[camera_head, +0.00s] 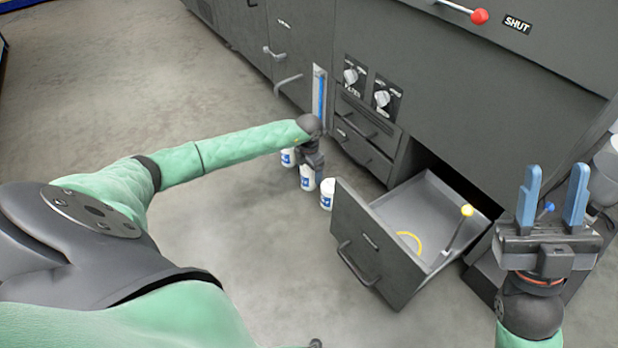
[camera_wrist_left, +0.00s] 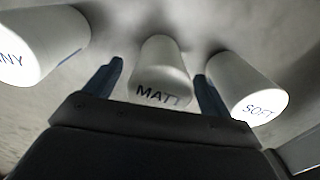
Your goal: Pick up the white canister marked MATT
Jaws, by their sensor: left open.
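The white canister marked MATT (camera_wrist_left: 160,72) is in the middle of a row of three in the left wrist view. In the head view the middle canister (camera_head: 307,180) is partly hidden under my left gripper (camera_head: 311,168). My left gripper is open, and in the wrist view its two blue fingers (camera_wrist_left: 158,72) show on either side of the MATT canister, with visible gaps. I cannot tell how deep the canister sits between them. My right gripper (camera_head: 552,192) is open and empty at the right, its blue fingers pointing up.
A canister marked SOFT (camera_wrist_left: 247,88) and one ending in NY (camera_wrist_left: 38,42) stand close on either side. An open grey drawer (camera_head: 362,250) with a yellow-knobbed lever (camera_head: 458,228) juts out beside the row. Dark cabinets (camera_head: 290,40) stand behind. The floor (camera_head: 250,220) in front is clear.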

